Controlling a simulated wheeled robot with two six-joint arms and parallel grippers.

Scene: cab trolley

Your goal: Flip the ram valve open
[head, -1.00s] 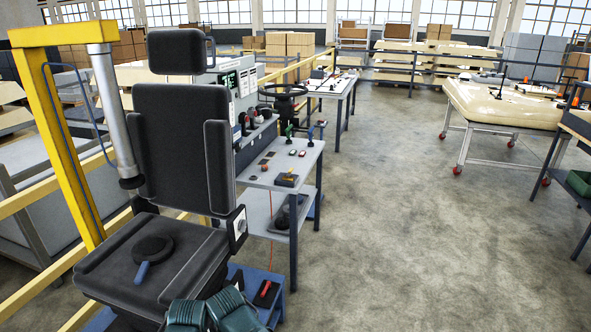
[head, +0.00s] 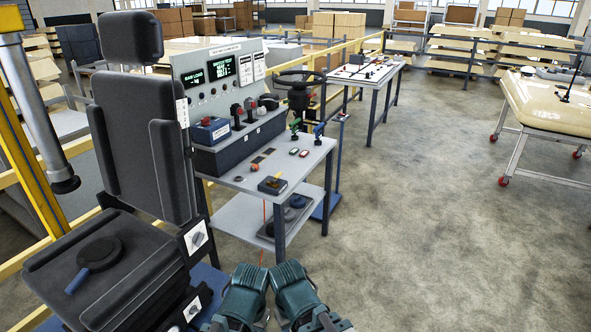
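Two small lever valves stand at the right end of the grey bench (head: 238,171): one with a green handle (head: 296,127) and one with a blue handle (head: 318,129). I cannot tell which is the ram valve or how its lever is set. The control console (head: 218,75) behind carries a display marked ram load. Two teal parts of my arms show side by side at the bottom edge, apart from the bench. My gripper fingertips do not show.
A black seat (head: 95,268) with a round blue-handled tool (head: 97,256) stands at the left, by a grey ram cylinder (head: 40,110). A black handwheel (head: 300,80) rises behind the bench. Another table (head: 370,72) stands beyond.

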